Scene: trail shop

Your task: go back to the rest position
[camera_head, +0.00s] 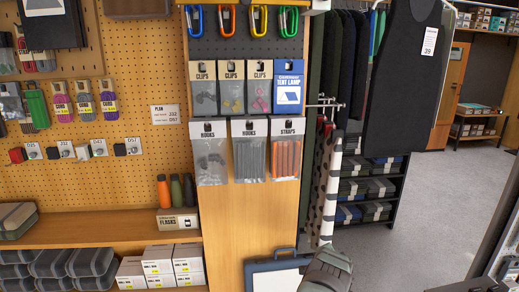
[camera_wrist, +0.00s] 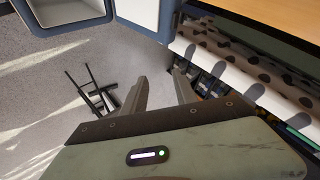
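My gripper (camera_wrist: 159,77) shows in the wrist view with its two grey fingers apart and nothing between them. Grey floor lies beyond the fingertips. In the head view a grey-green part, which looks like my arm, rises at the bottom edge right of centre. My fingers cannot be made out there.
Spotted cloth (camera_head: 327,190) hangs close above that part, beside the wooden panel (camera_head: 232,225) with hanging packets. A blue-edged case (camera_head: 275,275) stands close to its left. Clothes rail and shelves stand behind. Open floor (camera_head: 415,215) lies to the right.

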